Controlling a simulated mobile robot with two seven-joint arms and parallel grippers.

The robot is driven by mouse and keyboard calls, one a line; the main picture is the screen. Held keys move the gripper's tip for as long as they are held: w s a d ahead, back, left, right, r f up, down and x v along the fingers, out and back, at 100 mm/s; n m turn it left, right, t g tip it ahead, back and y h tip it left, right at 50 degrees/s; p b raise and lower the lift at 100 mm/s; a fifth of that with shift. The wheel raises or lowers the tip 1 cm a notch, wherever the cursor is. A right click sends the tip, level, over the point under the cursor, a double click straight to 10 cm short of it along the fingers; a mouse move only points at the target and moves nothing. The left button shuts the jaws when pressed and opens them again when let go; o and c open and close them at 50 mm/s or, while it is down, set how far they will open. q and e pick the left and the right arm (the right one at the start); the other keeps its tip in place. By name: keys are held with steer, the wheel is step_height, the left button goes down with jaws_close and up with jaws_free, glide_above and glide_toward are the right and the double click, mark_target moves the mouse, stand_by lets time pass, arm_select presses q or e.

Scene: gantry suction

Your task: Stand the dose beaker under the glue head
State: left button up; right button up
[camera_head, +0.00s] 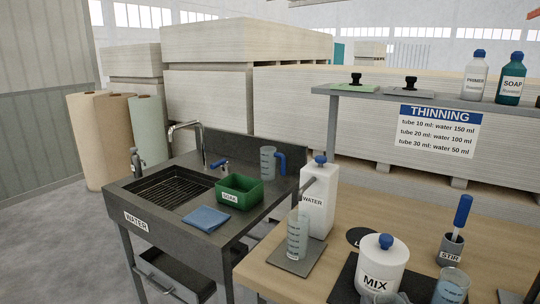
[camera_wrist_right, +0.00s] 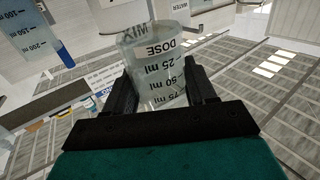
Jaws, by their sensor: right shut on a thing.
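The dose beaker (camera_wrist_right: 158,70) is clear, with "DOSE" and ml marks printed on it. In the right wrist view it sits between the fingers of my right gripper (camera_wrist_right: 157,80), which is shut on it. That view is upside down. In the head view a clear rim (camera_head: 384,298) at the bottom edge, in front of the white MIX pot (camera_head: 378,264), looks like this beaker; the rest is cut off. I cannot make out a glue head in either view. My left gripper is not in view.
Another marked beaker (camera_head: 452,287) stands right of the MIX pot, near the STIR cup (camera_head: 450,249). The WATER dispenser (camera_head: 318,207) has a beaker (camera_head: 297,238) under its spout. A shelf (camera_head: 440,98) with bottles spans the back. The wooden bench (camera_head: 343,222) has bare room behind the pot.

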steer(key=shift+w+d, duration=0.1)
stand_by(0.7)
steer(key=w+d+r+m+h+b, duration=0.2)
steer(key=w+d+r+h+b, duration=0.15)
steer(key=w+d+r, duration=0.6)
steer(key=shift+y, duration=0.35)
steer(key=f+b, duration=0.1)
steer(key=f, duration=0.3)
steer(key=s+d+f+b, duration=0.1)
steer(key=f+b, duration=0.1)
steer(key=f, duration=0.3)
steer(key=f+b, duration=0.2)
steer(key=f, duration=0.3)
steer(key=shift+s+d, duration=0.25)
steer(key=shift+s, duration=0.15)
step_height(320, 180, down, 4)
steer(key=shift+r+b, duration=0.2)
steer(key=shift+b, duration=0.5)
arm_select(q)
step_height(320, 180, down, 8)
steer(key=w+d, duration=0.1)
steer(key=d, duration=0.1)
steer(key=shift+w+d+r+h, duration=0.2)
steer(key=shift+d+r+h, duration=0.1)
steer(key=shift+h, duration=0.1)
arm_select(e)
steer(key=shift+f, duration=0.25)
